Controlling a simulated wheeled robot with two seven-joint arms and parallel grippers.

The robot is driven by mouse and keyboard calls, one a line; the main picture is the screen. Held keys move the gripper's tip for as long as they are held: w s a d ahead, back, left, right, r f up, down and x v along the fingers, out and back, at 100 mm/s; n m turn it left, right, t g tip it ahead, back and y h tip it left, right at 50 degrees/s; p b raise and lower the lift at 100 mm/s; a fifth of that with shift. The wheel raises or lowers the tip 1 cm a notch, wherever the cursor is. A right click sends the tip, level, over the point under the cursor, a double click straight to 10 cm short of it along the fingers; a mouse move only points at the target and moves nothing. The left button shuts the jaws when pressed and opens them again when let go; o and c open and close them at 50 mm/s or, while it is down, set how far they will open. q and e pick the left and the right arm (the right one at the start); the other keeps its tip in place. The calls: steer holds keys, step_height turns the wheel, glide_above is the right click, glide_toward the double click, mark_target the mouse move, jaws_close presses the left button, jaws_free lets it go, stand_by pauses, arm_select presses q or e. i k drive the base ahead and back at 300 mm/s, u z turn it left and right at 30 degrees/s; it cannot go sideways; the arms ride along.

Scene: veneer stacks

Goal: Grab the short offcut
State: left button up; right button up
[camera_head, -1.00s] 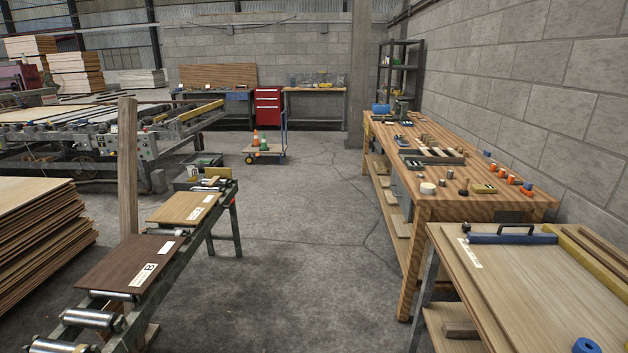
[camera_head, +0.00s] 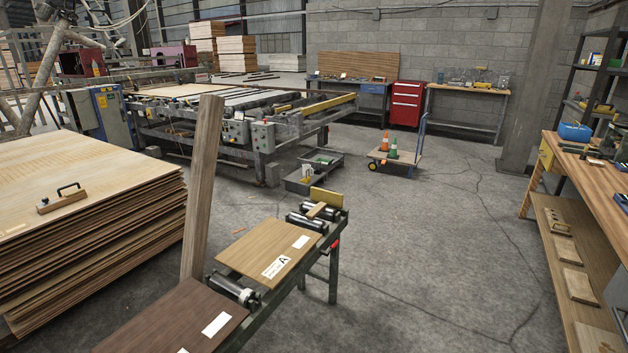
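No piece in view is marked as the short offcut. A small brown wood piece (camera_head: 317,210) lies on the rollers at the far end of the roller conveyor (camera_head: 262,318), and small wood blocks (camera_head: 572,252) lie on the lower shelf of the workbench at right. I cannot tell which, if any, is the offcut. A tall plank (camera_head: 203,180) stands upright beside the conveyor. A light panel labelled A (camera_head: 268,246) and a dark panel (camera_head: 170,322) lie on the conveyor. Neither gripper is in view.
A tall veneer stack (camera_head: 90,240) stands at left with a handled wooden block (camera_head: 62,199) on top. A grey tray (camera_head: 313,172) sits on the floor behind the conveyor. A cart with cones (camera_head: 395,160) stands farther back. The floor between conveyor and workbench is clear.

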mark_target(316, 210)
steer(key=i, duration=0.5)
steer(key=z, duration=1.1)
steer(key=i, duration=1.55)
steer(key=u, duration=0.75)
